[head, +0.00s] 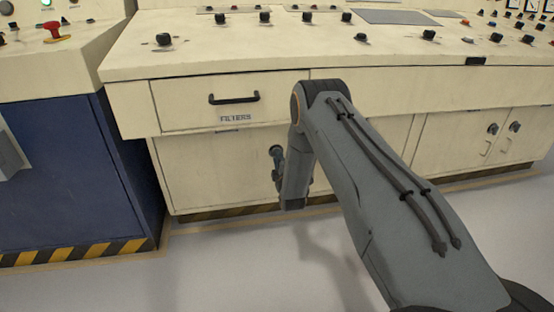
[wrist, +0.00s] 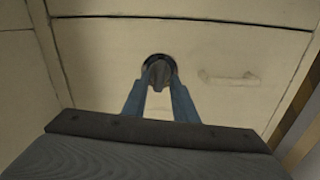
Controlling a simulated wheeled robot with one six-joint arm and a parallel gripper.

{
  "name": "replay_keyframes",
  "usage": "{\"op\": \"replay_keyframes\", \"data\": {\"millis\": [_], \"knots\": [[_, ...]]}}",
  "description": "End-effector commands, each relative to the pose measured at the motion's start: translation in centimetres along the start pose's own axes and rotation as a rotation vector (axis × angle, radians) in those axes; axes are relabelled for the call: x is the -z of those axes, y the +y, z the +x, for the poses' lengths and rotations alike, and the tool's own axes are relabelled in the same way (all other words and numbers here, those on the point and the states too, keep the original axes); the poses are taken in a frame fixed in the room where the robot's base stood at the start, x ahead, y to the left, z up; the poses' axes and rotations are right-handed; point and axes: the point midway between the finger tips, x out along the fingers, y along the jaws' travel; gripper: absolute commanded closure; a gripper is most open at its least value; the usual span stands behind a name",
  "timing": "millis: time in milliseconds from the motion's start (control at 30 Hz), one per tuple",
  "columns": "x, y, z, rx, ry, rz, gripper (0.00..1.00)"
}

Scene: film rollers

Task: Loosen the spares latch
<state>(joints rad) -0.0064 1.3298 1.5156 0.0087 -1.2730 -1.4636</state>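A dark round latch (wrist: 158,69) with a grey grip sits on a cream cabinet door (wrist: 225,62). In the head view the latch (head: 276,151) shows on the lower door under the drawer marked FILTERS, partly covered by my arm. My gripper (wrist: 159,82) is at the latch, with one blue finger on each side of the grey grip. The fingers appear shut on it, with no clear gap showing. In the head view my gripper (head: 279,172) is mostly behind my wrist. No label reading spares is visible.
A pale handle (wrist: 229,79) stands out from the door right of the latch. Above is the FILTERS drawer with a black handle (head: 234,98). A blue cabinet (head: 70,165) stands at the left. More latches (head: 492,129) are on doors at far right. The floor in front is clear.

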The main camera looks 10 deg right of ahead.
Motion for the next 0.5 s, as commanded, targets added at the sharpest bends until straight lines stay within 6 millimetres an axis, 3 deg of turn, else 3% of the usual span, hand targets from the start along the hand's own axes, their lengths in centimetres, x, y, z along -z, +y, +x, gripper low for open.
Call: {"op": "replay_keyframes", "data": {"millis": [333,500], "knots": [[0.2,0.1,-0.1,0.000,0.003,0.000,0.69],[0.2,0.1,-1.9,0.002,0.002,0.000,0.69]]}}
